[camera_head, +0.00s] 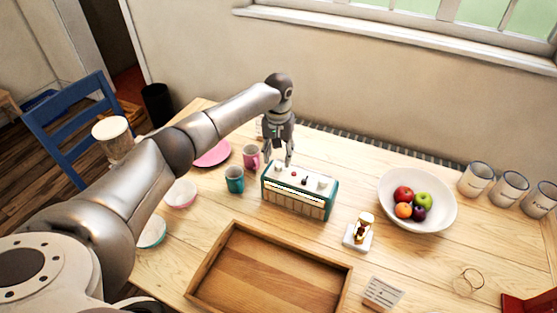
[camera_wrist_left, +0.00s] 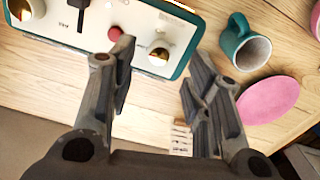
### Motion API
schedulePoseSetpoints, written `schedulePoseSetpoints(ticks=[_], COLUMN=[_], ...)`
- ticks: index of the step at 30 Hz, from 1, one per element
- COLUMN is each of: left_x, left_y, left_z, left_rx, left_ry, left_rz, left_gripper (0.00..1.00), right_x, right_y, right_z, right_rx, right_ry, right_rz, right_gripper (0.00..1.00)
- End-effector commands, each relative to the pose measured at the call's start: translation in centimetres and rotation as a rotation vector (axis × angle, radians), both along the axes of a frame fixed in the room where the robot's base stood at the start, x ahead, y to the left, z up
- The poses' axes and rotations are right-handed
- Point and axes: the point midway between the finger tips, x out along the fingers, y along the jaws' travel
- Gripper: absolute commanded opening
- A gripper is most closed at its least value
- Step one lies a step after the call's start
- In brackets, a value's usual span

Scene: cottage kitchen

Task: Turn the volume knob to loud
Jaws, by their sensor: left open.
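A teal and cream radio (camera_head: 297,201) stands on the table, its controls on the top panel. In the left wrist view the panel (camera_wrist_left: 135,15) shows a pale knob (camera_wrist_left: 158,52), a red button (camera_wrist_left: 115,34), a dark slider (camera_wrist_left: 79,12) and a second knob (camera_wrist_left: 26,8) at the picture's edge. The panel lettering is too small to read, so I cannot tell which knob is volume. My left gripper (camera_head: 279,160) points down over the radio's left end. In the wrist view it (camera_wrist_left: 158,85) is open and empty, the pale knob showing between its fingers. My right gripper is out of view.
A teal mug (camera_head: 234,180), a pink mug (camera_head: 251,157) and a pink plate (camera_head: 213,153) lie left of the radio. A wooden tray (camera_head: 233,233) is in front.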

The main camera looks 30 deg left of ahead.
Motion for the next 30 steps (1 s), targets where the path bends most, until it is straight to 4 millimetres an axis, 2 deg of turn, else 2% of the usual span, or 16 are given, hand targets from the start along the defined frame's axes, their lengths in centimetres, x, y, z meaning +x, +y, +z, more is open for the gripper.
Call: schedulePoseSetpoints(ticks=[3,7,18,28,30], left_x=[-0.1,0.0,0.0,0.0,0.0], left_y=[0.0,0.0,0.0,0.0,0.0], left_z=[-1.8,-3.2,-3.8,-3.7,-3.7], left_rx=[0.000,0.000,0.000,0.000,0.000], left_ry=[0.002,0.001,0.000,-0.001,-0.001], left_rz=[-0.001,-0.001,-0.002,-0.002,-0.002], left_gripper=[0.45,0.45,0.45,0.03,0.00], right_x=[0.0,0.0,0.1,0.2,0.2], right_y=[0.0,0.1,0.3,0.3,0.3], right_z=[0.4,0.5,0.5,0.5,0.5], right_rx=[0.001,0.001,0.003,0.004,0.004], right_ry=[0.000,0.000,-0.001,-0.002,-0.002], right_rz=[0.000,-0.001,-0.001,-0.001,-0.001], right_gripper=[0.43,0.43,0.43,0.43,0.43])
